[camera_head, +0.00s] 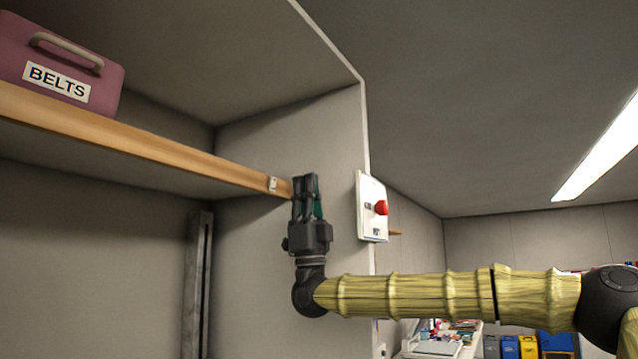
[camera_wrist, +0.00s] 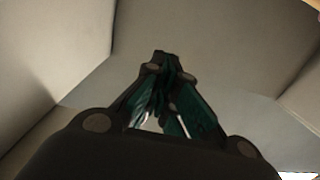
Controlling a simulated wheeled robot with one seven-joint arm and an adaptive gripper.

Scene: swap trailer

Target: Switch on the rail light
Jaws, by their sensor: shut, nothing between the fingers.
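A small pale switch-like plate (camera_head: 272,184) sits on the front edge of the wooden shelf, near its right end. I cannot tell its setting. My gripper (camera_head: 306,178) points upward, shut and empty, just right of that plate in the head view; I cannot tell whether it touches the shelf. In the wrist view its closed fingers (camera_wrist: 163,62) point at bare grey surfaces, and the plate does not show there. No lamp that is clearly the rail light is in view.
The wooden shelf (camera_head: 150,143) carries a purple box labelled BELTS (camera_head: 85,65). A white panel with a red knob (camera_head: 370,208) is on the wall edge right of my gripper. A metal upright (camera_head: 197,285) stands below the shelf. A lit ceiling strip (camera_head: 600,155) is at right.

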